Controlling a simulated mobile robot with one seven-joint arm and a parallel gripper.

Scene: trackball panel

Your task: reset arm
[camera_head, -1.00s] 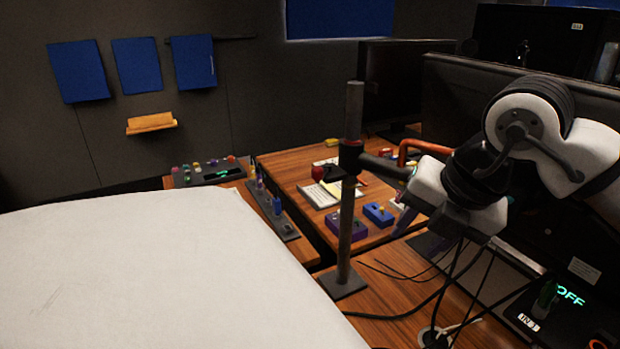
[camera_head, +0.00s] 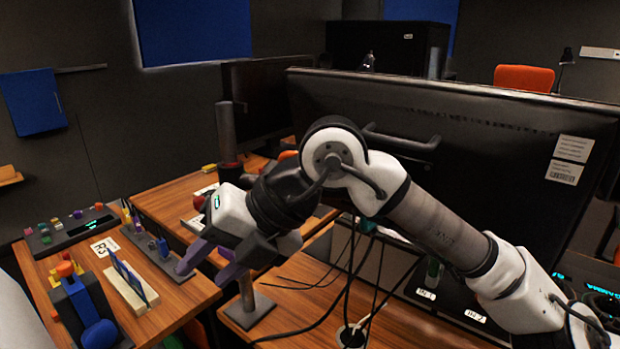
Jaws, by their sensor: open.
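My gripper (camera_head: 204,276) is in the middle left of the head view, at the end of my white and grey arm. Its two purple fingers point down and left and stand apart, with nothing visible between them. The fingers appear above the right side of the wooden desk (camera_head: 185,312), beside the grey strip of controls. I cannot tell their exact height. A dark blue device (camera_head: 85,312) with an orange knob and a blue ball stands at the lower left, apart from my gripper.
A large black monitor (camera_head: 480,150) stands behind my arm. A grey post base (camera_head: 247,312) and loose black cables (camera_head: 310,285) lie below the gripper. A control panel (camera_head: 72,228) with coloured buttons and a white holder (camera_head: 128,290) with blue plates occupy the left desk.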

